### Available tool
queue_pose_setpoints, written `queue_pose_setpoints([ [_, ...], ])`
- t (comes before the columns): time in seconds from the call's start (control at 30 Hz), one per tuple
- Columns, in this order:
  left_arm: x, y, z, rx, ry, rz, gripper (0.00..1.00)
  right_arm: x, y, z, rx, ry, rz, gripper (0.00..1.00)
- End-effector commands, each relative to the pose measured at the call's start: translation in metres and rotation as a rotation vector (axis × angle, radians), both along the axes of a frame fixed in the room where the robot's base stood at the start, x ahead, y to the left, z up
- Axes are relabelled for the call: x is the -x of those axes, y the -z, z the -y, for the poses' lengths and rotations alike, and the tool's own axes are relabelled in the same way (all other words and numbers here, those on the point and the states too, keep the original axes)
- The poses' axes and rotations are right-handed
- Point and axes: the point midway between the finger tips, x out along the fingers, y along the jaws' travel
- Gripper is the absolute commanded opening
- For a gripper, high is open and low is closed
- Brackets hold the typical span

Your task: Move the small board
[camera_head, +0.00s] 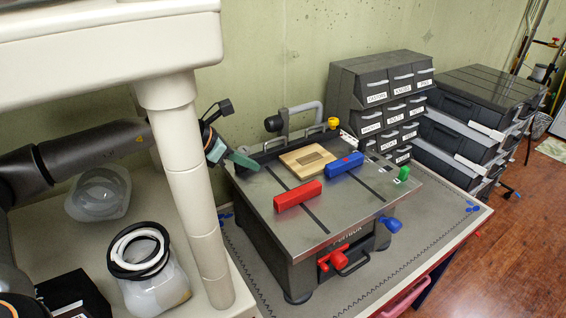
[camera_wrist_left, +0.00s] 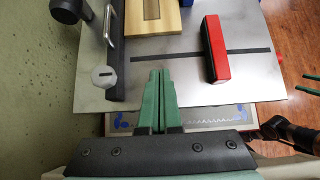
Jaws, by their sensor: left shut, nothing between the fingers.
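The small board (camera_head: 307,160) is a light wooden piece with a darker rectangle in its middle. It lies flat on the grey metal top of a machine. In the left wrist view, part of the board (camera_wrist_left: 168,20) shows at the top edge, beyond my fingertips. My left gripper (camera_head: 240,160) has green fingers and is at the machine's left edge, left of the board and apart from it. In the left wrist view its fingers (camera_wrist_left: 159,74) are together with nothing between them. Two green strips at that view's right edge may be my right gripper, mostly cut off.
A red block (camera_head: 298,195) and a blue block (camera_head: 344,165) sit on the machine top (camera_head: 335,205) near the board. A black fence with a handle (camera_head: 300,117) runs behind. A white shelf post (camera_head: 193,200) stands by my left arm. Drawer units (camera_head: 385,95) are right.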

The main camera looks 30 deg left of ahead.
Motion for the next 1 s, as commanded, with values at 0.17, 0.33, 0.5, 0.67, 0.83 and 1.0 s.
queue_pose_setpoints([
  [0.17,-0.025,0.027,0.016,0.000,0.003,-0.002,0.00,0.001,-0.009,0.000,0.000,-0.001,-0.002,0.71],
  [0.33,-0.048,0.045,0.029,0.000,0.002,0.002,0.00,0.000,-0.017,0.000,-0.001,-0.001,0.000,0.71],
  [0.5,-0.066,0.045,0.039,0.000,0.002,0.001,0.00,-0.001,-0.023,0.000,0.000,-0.001,0.001,0.71],
  [0.67,-0.074,0.046,0.043,-0.001,0.000,0.001,0.00,-0.002,-0.026,0.000,0.000,0.000,0.004,0.71],
  [0.83,-0.076,0.047,0.044,-0.001,0.000,0.001,0.00,-0.002,-0.026,0.000,0.000,0.000,0.004,0.71],
  [1.0,-0.076,0.047,0.044,-0.001,0.000,0.001,0.00,-0.002,-0.026,0.000,0.000,0.000,0.004,0.71],
])
